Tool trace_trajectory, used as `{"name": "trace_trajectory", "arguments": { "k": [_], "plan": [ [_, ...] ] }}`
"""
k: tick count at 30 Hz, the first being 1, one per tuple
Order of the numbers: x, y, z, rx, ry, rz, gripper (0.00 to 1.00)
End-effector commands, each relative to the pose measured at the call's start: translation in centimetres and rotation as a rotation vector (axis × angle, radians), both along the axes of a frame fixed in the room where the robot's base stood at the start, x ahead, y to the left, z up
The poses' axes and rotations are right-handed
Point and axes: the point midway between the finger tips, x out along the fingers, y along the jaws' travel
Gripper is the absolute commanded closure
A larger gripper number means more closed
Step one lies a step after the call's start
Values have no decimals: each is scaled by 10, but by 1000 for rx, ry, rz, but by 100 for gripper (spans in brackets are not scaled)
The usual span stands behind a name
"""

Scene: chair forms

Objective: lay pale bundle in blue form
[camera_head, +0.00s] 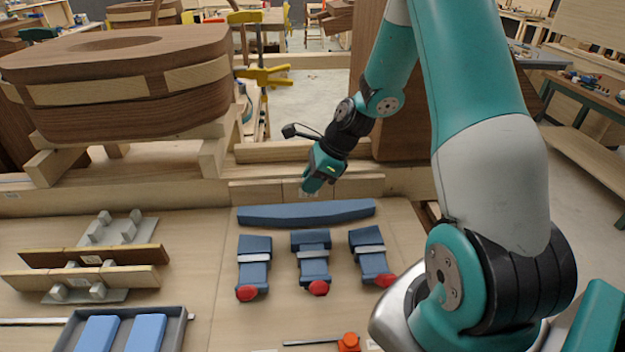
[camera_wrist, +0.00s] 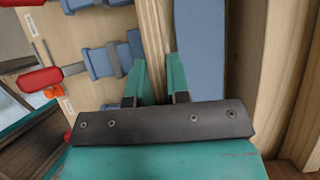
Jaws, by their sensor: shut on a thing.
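My gripper (camera_head: 311,188) is shut on the pale bundle (camera_head: 350,184), a long straight wooden strip with a small label. In the wrist view the gripper's teal fingers (camera_wrist: 161,75) pinch the pale bundle (camera_wrist: 153,30) from both sides. The blue form has a long curved block (camera_head: 305,213) and three clamp blocks (camera_head: 312,257) with red knobs. In the wrist view the bundle shows between the long block (camera_wrist: 198,50) and the clamp blocks (camera_wrist: 100,60). It appears held above the bench; its exact height is unclear.
A rack (camera_head: 115,232) at left holds a dark strip (camera_head: 130,257) and another pale strip (camera_head: 80,281). A grey tray (camera_head: 180,322) with blue pads is at front left. A large wooden form (camera_head: 120,85) stands behind. An orange-ended tool (camera_head: 348,342) lies in front.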

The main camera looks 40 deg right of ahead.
Motion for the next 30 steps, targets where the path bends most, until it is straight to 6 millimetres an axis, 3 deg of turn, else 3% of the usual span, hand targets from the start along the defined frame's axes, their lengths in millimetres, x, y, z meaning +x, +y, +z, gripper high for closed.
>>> {"name": "trace_trajectory", "arguments": {
  "k": [6,30],
  "plan": [
    [0,1,-27,-1,-1,2,100],
    [-1,-1,-103,1,1,-2,100]
  ]
}}
